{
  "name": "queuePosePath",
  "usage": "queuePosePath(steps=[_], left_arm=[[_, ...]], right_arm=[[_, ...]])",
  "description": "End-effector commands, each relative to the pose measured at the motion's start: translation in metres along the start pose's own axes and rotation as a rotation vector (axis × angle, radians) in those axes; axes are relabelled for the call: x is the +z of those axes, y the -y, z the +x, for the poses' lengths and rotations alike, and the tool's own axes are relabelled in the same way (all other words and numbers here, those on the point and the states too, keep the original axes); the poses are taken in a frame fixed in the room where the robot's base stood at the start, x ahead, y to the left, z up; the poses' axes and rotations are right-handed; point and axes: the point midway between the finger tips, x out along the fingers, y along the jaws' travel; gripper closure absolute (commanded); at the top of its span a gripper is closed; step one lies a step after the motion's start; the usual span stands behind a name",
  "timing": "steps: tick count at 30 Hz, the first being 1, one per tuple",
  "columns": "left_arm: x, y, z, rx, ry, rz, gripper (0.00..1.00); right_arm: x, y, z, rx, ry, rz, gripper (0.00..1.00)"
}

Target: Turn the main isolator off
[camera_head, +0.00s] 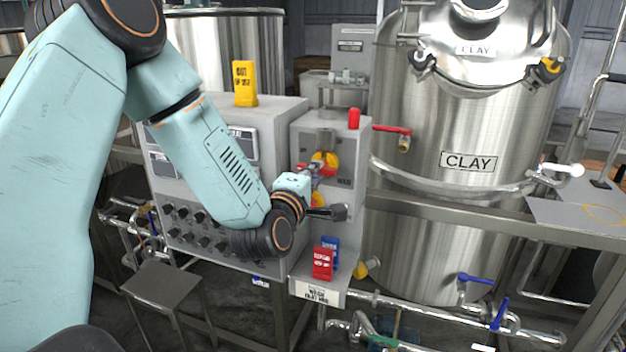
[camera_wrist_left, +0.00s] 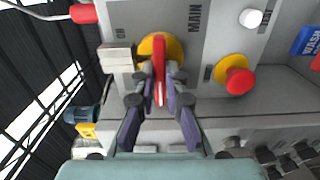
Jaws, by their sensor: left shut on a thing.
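The main isolator has a yellow disc (camera_head: 326,157) and a red handle on the grey control box. In the left wrist view the yellow disc (camera_wrist_left: 147,47) sits beside the lettering MAIN, and the red handle (camera_wrist_left: 161,82) runs parallel to that lettering. My left gripper (camera_head: 316,178) is at the isolator, with its fingers (camera_wrist_left: 160,92) closed on both sides of the red handle. In the head view my wrist hides part of the handle. My right gripper is not in view.
A red push button on a yellow base (camera_wrist_left: 238,80) is close beside the isolator. A red lamp (camera_head: 354,118) stands on top of the box. Red and blue tags (camera_head: 322,264) are on the ledge below. The CLAY tank (camera_head: 440,185) stands to the right, with a red-handled valve (camera_head: 392,130).

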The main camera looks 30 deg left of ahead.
Motion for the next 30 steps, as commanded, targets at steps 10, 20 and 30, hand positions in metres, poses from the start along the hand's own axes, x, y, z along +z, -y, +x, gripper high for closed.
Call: queuePosePath(steps=[10, 20, 30], left_arm=[[0.0002, -0.007, 0.0028, 0.019, 0.002, -0.029, 1.0], [0.0002, -0.0073, 0.0028, 0.019, 0.002, -0.028, 0.8], [0.0003, -0.0042, 0.0019, 0.011, 0.002, -0.027, 0.65]], right_arm=[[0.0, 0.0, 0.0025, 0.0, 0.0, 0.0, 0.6], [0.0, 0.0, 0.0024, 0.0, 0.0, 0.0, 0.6], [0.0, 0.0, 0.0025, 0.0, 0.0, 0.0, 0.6]])
